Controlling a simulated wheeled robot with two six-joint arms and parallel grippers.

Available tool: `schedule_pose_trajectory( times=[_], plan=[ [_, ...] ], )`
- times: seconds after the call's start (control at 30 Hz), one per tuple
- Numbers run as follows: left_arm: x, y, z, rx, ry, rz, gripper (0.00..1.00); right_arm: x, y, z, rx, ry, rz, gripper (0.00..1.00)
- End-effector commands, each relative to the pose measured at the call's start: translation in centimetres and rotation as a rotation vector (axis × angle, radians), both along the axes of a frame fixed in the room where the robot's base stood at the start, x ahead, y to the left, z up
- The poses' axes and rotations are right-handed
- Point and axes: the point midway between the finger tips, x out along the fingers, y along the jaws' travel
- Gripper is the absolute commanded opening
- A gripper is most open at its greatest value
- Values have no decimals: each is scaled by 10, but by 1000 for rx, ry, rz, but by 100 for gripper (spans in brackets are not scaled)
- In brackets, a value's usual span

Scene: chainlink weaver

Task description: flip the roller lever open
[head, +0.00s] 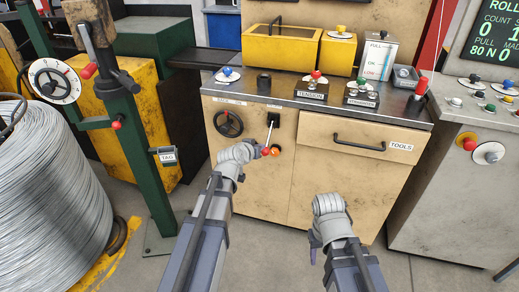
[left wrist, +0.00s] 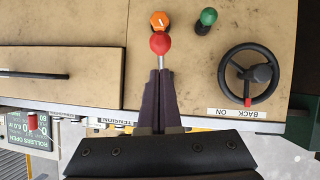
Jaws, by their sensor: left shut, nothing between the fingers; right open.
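The lever has a red ball (head: 265,152) at the low end of a pale shaft, which hangs from a black plate (head: 273,118) on the tan cabinet front. My left gripper (head: 258,150) is right at the ball end. In the left wrist view the red ball (left wrist: 160,43) lies just beyond my left fingertips (left wrist: 160,72). The fingers are shut with nothing held between them, and the shaft shows at their tips. The plate is hidden in that view. My right gripper (head: 328,205) is open and empty in front of the cabinet, below the drawer.
An orange knob (head: 276,151) sits close beside the red ball. A black handwheel (head: 229,123) is to the left, and a green knob (left wrist: 208,16) shows in the wrist view. A drawer handle (head: 359,142) is to the right. The display (left wrist: 30,131) reads "ROLLERS OPEN". A green post (head: 140,150) stands left.

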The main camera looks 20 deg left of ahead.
Motion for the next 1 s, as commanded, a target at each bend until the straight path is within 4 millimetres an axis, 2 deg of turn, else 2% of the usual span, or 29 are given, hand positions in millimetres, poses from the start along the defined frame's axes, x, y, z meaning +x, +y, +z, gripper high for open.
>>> schedule_pose_trajectory(
  times=[0.03,0.1,0.4,1.0],
  plan=[
    [1,0,-13,0,0,0,0,0,0,-13,0,0,0,50],
    [2,0,-20,0,1,0,0,0,0,-20,0,0,0,50],
    [7,0,-40,0,1,0,0,0,0,-40,0,0,0,50],
    [10,-1,-49,2,6,-3,0,0,0,-47,0,0,0,50]
  ],
)
